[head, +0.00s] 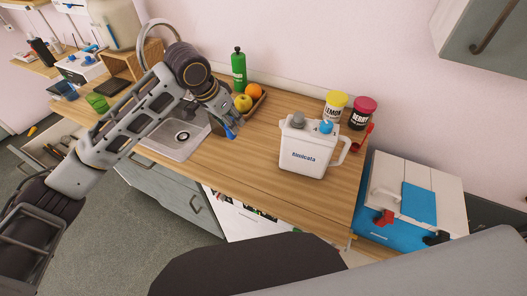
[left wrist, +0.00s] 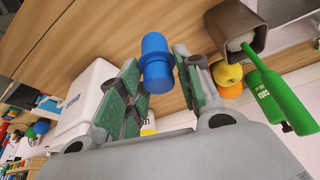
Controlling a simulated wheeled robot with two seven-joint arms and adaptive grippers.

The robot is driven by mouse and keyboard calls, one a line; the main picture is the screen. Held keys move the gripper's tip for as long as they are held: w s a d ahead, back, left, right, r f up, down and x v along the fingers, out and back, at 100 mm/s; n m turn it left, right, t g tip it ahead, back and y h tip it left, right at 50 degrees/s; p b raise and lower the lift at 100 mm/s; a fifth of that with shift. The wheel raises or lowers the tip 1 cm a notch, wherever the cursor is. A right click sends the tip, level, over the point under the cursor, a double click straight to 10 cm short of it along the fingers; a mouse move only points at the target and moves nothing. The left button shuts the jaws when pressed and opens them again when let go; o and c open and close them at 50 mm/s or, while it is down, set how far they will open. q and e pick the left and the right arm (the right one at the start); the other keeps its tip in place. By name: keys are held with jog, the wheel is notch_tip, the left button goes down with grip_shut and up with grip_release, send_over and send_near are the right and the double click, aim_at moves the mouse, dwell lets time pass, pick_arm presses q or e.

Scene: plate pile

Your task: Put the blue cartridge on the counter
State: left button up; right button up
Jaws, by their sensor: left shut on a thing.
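The blue cartridge (left wrist: 156,62) sits between the two green-padded fingers of my left gripper (left wrist: 158,84), which is shut on it. In the head view the left gripper (head: 226,119) is over the wooden counter (head: 230,165), right of the sink, and only a small blue part of the cartridge (head: 230,132) shows below the fingers. I cannot tell whether the cartridge touches the counter. My right gripper is not in view.
A white jug (head: 308,158) with a grey and a blue cap stands right of the gripper. A tray with an orange (head: 254,90) and a yellow apple (head: 243,102), and a green bottle (head: 238,70), are behind. The sink (head: 168,148) is left. The counter's front middle is clear.

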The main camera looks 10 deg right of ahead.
pick_arm(q)
jog(key=shift+f, duration=2.25)
jog(key=shift+f, duration=0.1)
jog(key=shift+f, duration=2.4)
jog(key=shift+f, duration=0.1)
jog(key=o, duration=1.1)
jog(key=shift+c, duration=0.2)
jog(key=v, duration=1.2)
